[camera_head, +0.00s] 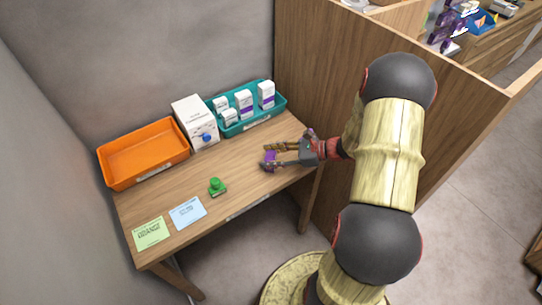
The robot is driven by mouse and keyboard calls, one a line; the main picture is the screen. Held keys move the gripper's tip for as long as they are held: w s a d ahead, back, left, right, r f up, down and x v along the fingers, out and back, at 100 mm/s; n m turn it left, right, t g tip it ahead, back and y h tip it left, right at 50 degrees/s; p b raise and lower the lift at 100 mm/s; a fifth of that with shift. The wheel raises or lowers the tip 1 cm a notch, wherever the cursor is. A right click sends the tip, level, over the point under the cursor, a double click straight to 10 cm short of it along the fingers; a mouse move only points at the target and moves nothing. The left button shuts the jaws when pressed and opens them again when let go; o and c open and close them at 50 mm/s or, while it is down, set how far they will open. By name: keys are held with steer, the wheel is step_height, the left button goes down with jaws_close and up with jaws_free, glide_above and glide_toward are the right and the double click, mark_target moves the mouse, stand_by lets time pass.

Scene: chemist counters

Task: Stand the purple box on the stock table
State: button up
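The wooden table (240,190) fills the middle of the view; whether it is the stock table cannot be read. My gripper (268,157) is low over its right part, with its fingers pointing left. A small purple patch shows between the fingertips; I cannot tell whether it is a box or part of the gripper. White boxes with purple bands (244,103) stand in a teal tray (259,122) at the back right. Several purple items (446,27) stand on another counter at the top right, too small to make out.
An orange tray (150,173), empty, and a white carton (198,121) with a blue dot stand along the back. A green stamp-like object (217,187) stands near the front, with blue (187,213) and green (151,233) cards to its left. A wooden partition (335,75) rises at the right.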

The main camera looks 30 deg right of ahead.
steer(key=o, duration=0.3)
steer(key=shift+r, duration=0.25)
steer(key=p+v, duration=0.2)
steer(key=v, duration=0.5)
steer(key=shift+s+r, duration=0.1)
steer(key=shift+r, duration=0.1)
steer(key=s+a+r+n+g+h, duration=0.1)
steer(key=s+a+r+n+g, duration=0.15)
steer(key=a+r+n, duration=0.35)
steer(key=s+a+r+n+g+h, duration=0.1)
steer(key=s+a+r+n+g, duration=0.1)
steer(key=a+r+n+g, duration=0.35)
steer(key=s+a+r+n+t+h, duration=0.1)
steer(key=s+a+r+n+h, duration=0.1)
steer(key=n, duration=0.3)
steer(key=s+a+r+n+t+h, duration=0.2)
steer(key=s+a+r+n+h, duration=0.1)
steer(key=s+r+n, duration=0.2)
steer(key=s+a+r+n+t+h, duration=0.1)
steer(key=s+a+r+n+h, duration=0.1)
steer(key=s+r+n, duration=0.2)
steer(key=shift+a+r+n+h, duration=0.2)
steer(key=shift+a+n+h, duration=0.15)
steer(key=shift+n, duration=0.2)
